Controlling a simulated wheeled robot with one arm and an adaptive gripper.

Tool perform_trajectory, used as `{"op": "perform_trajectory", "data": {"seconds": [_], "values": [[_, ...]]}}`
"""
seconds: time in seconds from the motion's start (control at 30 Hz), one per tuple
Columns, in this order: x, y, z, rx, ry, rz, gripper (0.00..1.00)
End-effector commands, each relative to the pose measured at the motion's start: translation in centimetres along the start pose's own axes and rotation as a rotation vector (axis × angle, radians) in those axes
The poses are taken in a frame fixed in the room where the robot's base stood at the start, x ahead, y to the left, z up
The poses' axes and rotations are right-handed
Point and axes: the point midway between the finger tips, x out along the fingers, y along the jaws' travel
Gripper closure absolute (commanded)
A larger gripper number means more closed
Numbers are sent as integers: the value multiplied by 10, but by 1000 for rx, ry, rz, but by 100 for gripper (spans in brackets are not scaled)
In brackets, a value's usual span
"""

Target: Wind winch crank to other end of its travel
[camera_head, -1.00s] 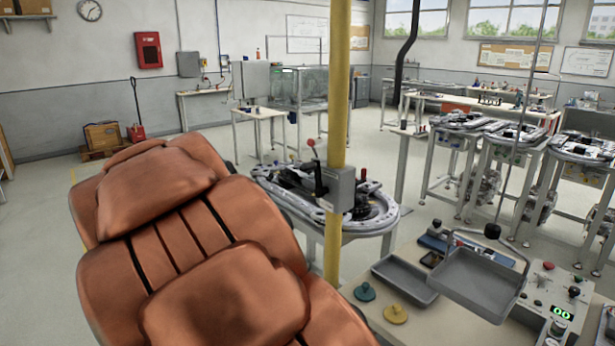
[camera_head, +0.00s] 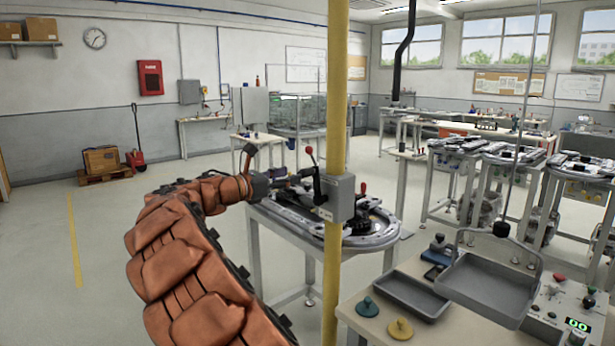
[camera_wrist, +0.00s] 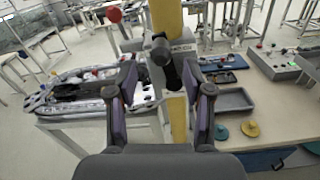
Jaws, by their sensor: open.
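The winch is a grey box (camera_head: 339,197) clamped on a yellow post (camera_head: 337,100); it also shows in the wrist view (camera_wrist: 184,47). A dark crank (camera_head: 319,184) sits on its left face. In the wrist view the black crank handle (camera_wrist: 171,72) points towards me, between my fingers. A lever with a red knob (camera_head: 308,150) rises beside the box. My gripper (camera_head: 302,177) is open just left of the crank in the head view. In the wrist view my gripper (camera_wrist: 160,80) has a finger on either side of the handle; I cannot tell whether either touches it.
A ring track table (camera_head: 275,215) stands behind the post. At the lower right a bench (camera_head: 365,322) holds a grey tray (camera_head: 412,295), a hanging pan (camera_head: 490,285), a blue-green knob (camera_head: 367,306), a yellow knob (camera_head: 400,328) and a control box (camera_head: 560,310).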

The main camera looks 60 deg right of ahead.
Motion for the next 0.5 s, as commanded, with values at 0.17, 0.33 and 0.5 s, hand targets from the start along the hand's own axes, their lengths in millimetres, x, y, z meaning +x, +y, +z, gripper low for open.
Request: {"op": "perform_trajectory", "data": {"seconds": [0.17,0.33,0.5], "values": [[23,-2,1,-1,1,-5,49],[48,-1,0,-2,2,-2,49],[65,0,-1,-2,3,-1,49]]}}
